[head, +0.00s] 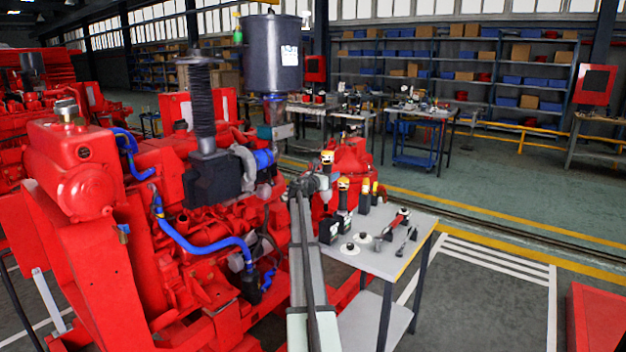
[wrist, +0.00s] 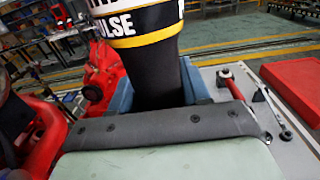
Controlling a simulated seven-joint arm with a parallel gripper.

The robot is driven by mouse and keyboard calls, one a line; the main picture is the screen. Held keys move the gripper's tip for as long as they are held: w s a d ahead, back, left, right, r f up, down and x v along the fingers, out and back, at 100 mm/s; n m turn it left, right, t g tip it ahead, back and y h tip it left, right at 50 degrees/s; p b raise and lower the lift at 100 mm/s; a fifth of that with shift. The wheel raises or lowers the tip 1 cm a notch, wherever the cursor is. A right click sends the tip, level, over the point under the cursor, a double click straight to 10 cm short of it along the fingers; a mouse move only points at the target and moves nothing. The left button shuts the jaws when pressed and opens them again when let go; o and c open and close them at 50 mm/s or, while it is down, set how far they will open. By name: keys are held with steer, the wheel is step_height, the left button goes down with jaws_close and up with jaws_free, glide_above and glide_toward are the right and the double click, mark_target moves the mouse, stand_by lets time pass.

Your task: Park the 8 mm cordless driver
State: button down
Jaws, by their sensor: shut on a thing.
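A cordless driver (head: 327,158) with a black body and yellow and white bands is held upright by my gripper (head: 317,183) above the left back of the small grey tool table (head: 402,257). In the wrist view the driver (wrist: 150,75) shows part of a label, "ULSE", and its black body sits between the blue-grey jaws (wrist: 158,92), which are shut on it. The size mark and the lower end are hidden. Two similar drivers (head: 343,192) (head: 365,190) stand upright on the table. I cannot tell which holder is empty.
The red diesel engine (head: 190,240) stands close on the left. On the table are white round discs (head: 348,248), a red-handled tool (head: 397,222) and a wrench (head: 407,240). The table's right front has bare room. A red block (head: 598,315) stands lower right.

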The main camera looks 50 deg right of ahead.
mark_target(327, 210)
steer(key=shift+s+d+r, duration=0.1)
steer(key=shift+s+d, duration=0.3)
steer(key=shift+d, duration=0.15)
step_height(327, 210, down, 13)
stand_by(1.4)
steer(key=shift+f, duration=0.95)
stand_by(1.5)
steer(key=shift+c, duration=2.3)
jaws_free()
steer(key=shift+f, duration=0.1)
steer(key=shift+a, duration=0.2)
steer(key=a, duration=1.3)
steer(key=shift+a, duration=0.3)
